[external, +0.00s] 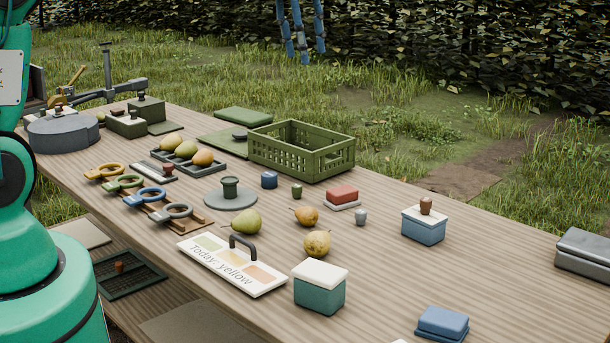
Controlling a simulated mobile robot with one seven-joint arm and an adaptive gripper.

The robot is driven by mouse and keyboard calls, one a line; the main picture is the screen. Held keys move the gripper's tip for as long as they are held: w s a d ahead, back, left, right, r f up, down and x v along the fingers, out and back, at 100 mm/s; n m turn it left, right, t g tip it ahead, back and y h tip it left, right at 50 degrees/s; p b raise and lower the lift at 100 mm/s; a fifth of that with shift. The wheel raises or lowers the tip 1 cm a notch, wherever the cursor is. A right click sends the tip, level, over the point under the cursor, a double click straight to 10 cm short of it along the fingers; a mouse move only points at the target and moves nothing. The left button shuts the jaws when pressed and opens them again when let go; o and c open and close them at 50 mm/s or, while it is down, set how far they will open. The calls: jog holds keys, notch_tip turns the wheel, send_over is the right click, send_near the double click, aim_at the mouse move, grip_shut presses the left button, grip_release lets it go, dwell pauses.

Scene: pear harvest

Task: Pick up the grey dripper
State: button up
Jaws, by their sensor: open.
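A small grey rounded piece (361,217) stands on the wooden table, right of the middle; it looks like the grey dripper, though it is too small to make out its details. A similar small green piece (297,191) stands further back to its left. Nothing is seen touching the grey piece.
Near the grey piece are a red-and-white block (342,196), two loose pears (317,243) (306,215) and a blue box with a brown knob (423,226). A green crate (300,152) stands behind. The table's right part has open room.

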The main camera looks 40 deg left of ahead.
jog(key=w+f+g, duration=0.1)
jog(key=w+f, duration=0.6)
jog(key=f, duration=0.3)
jog(key=w+a+f+n+p, duration=0.1)
jog(key=w+f, duration=0.6)
jog(key=f, duration=0.4)
jog(key=w+f+n+g+p, duration=0.1)
jog(key=w+f, duration=0.6)
jog(key=f, duration=0.4)
jog(key=shift+w+a+f+g, duration=0.15)
jog(key=shift+w+a+g, duration=0.15)
jog(key=shift+w, duration=0.1)
send_over(361, 211)
notch_tip(361, 211, down, 8)
jog(key=shift+a+f, duration=0.1)
jog(key=shift+f, duration=0.1)
jog(key=shift+f, duration=0.15)
jog(key=shift+s+f, duration=0.1)
jog(key=shift+f, duration=2.4)
